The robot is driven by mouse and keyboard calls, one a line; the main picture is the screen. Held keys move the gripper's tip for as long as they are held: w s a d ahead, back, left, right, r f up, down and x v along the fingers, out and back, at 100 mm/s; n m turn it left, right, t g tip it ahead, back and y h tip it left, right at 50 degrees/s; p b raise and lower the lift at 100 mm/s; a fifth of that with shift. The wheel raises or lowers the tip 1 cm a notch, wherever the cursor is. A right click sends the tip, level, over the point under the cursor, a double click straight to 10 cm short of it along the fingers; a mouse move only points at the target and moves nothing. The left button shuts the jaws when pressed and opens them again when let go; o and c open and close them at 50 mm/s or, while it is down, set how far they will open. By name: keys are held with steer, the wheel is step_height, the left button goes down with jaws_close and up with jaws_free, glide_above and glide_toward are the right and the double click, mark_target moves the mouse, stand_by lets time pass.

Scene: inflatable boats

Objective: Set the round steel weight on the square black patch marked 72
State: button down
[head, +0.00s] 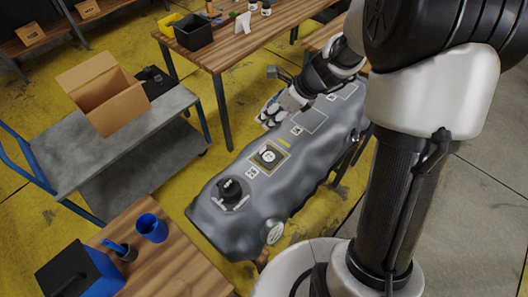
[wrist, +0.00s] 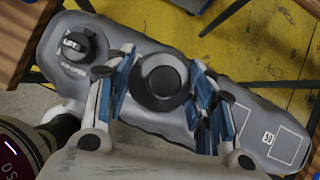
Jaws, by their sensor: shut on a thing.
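My gripper (wrist: 160,90) is shut on the round steel weight (wrist: 160,80), a dark disc with a raised round knob, seen from above between the blue-padded fingers. In the head view my gripper (head: 272,114) is above the far half of the grey inflatable tube (head: 300,170); the weight cannot be made out there. A square black patch (head: 260,164) with a pale border and a round light-centred mark lies on the tube, nearer the camera than my gripper. Its number tag (head: 252,173) is too small to read. The wrist view does not show this patch.
A black valve cap (head: 230,189) stands on the tube's near end. Outlined squares (head: 311,121) lie farther along it; one tag (wrist: 268,138) seems to read 59. A grey cart (head: 125,150) with an open carton is left; a wooden table (head: 165,265) with a blue cup is in front.

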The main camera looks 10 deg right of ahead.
steer(key=shift+w, duration=0.15)
steer(key=shift+m, duration=0.3)
step_height(320, 180, down, 19)
steer(key=b, duration=0.9)
steer(key=shift+f+b, duration=0.2)
steer(key=shift+b, duration=0.2)
steer(key=shift+f, duration=0.15)
steer(key=c, duration=0.7)
jaws_free()
